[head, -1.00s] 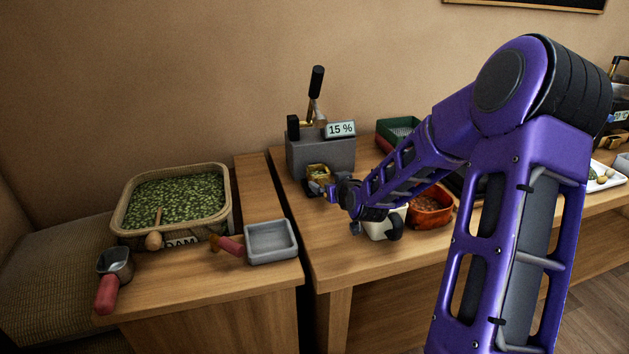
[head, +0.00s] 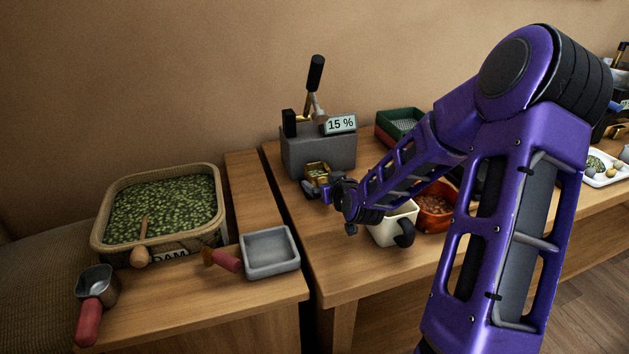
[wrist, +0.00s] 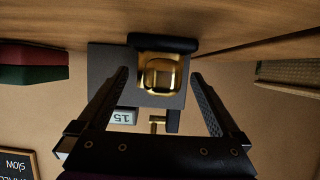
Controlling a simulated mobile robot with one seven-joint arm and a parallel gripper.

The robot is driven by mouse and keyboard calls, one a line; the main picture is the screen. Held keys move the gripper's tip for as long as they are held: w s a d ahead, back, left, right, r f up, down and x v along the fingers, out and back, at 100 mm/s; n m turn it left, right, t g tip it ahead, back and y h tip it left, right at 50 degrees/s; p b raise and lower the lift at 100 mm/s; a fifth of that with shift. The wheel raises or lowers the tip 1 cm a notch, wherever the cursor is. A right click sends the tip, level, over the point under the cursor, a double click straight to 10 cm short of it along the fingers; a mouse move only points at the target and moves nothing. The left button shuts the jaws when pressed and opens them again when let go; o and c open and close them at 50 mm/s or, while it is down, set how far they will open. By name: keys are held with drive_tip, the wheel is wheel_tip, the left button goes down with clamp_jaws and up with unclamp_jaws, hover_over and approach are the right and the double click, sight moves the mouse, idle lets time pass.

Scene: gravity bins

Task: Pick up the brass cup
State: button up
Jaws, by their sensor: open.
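The brass cup (head: 317,170) is a small gold cup at the front foot of the grey press with a lever (head: 318,152). In the wrist view, which is upside down, the brass cup (wrist: 160,76) shows between my fingertips, with the grey press (wrist: 105,62) behind it. My gripper (head: 316,187) is open and empty, just in front of the cup and pointing at the press. I cannot tell how much gap is left between fingers and cup. In the head view the gripper partly hides the cup's lower side.
A white mug (head: 393,228) stands just below my wrist, beside a terracotta dish (head: 434,213). A green tray (head: 402,118) is right of the press. On the left counter are a basket (head: 103,228), a metal scoop (head: 97,285) and a grey tray (head: 270,270). The table left of the mug is clear.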

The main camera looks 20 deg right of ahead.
sight(324, 181)
drive_tip(key=shift+s, duration=0.1)
drive_tip(key=shift+c, duration=0.6)
clamp_jaws()
drive_tip(key=shift+r, duration=0.1)
wheel_tip(324, 181, up, 10)
drive_tip(key=p, duration=0.2)
drive_tip(key=shift+p, duration=0.3)
